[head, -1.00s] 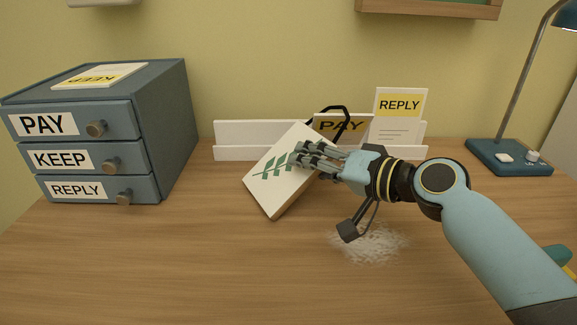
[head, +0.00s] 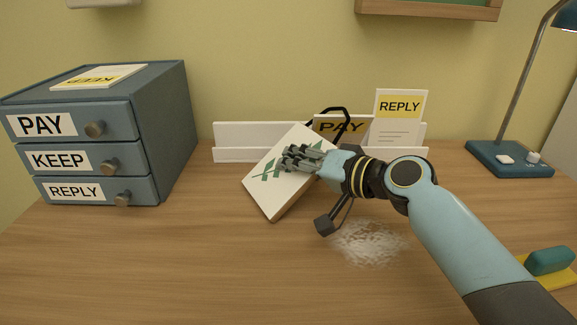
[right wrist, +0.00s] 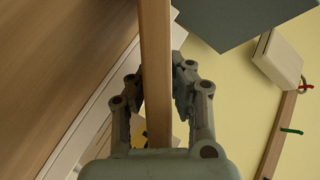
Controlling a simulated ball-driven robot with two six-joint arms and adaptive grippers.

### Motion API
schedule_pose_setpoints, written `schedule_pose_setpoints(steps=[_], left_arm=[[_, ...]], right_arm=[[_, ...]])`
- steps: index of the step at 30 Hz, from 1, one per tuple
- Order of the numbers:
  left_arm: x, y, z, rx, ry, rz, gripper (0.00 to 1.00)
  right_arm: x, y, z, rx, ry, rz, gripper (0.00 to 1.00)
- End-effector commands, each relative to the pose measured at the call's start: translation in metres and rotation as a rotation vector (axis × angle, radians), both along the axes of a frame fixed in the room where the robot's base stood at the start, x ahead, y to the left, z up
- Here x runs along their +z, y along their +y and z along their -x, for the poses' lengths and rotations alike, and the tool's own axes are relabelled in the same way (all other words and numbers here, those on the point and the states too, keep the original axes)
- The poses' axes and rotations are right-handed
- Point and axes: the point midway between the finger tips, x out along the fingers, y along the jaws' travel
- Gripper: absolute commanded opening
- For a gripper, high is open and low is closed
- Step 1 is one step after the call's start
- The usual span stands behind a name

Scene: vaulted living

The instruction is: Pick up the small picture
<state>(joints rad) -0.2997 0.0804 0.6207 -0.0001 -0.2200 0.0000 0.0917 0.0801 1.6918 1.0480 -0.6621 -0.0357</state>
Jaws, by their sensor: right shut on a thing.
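The small picture (head: 270,203) is a white panel with a green leaf sprig and a wooden edge. It is tilted in front of the white letter rack in the head view. My right gripper (head: 300,158) reaches it from the right and is shut on it, with fingers over the leaf print. In the right wrist view, the picture's wooden edge (right wrist: 155,50) runs between the fingers of the right gripper (right wrist: 158,95). I cannot tell whether its lower corner touches the desk. My left gripper is not in view.
A blue drawer unit (head: 155,130) stands at left. The white letter rack (head: 235,153) holds PAY and REPLY cards (head: 400,112). A blue lamp (head: 510,160) stands at right. A teal block (head: 550,261) on yellow lies front right. A whitish patch (head: 368,242) marks the desk. The front left is clear.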

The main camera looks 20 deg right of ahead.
Motion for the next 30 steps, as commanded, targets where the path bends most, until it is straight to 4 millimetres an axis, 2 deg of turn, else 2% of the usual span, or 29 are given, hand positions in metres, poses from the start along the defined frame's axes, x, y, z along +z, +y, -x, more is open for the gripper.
schedule_pose_setpoints(steps=[8,13,25,26,27,30], left_arm=[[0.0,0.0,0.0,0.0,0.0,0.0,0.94],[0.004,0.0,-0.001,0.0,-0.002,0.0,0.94],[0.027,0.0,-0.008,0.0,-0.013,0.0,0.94],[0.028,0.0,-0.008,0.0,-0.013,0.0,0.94],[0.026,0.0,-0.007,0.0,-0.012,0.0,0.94],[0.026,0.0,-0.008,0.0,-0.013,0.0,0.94]], right_arm=[[0.001,0.0,0.0,-0.001,-0.001,0.0,0.0],[0.01,0.0,0.0,0.0,-0.002,0.001,0.0],[0.074,0.0,0.0,0.0,-0.005,0.0,0.0],[0.077,-0.001,0.001,-0.001,-0.004,0.002,0.0],[0.071,-0.007,0.01,-0.001,0.002,0.005,0.0],[0.069,-0.018,0.029,0.0,0.002,0.005,0.0]])
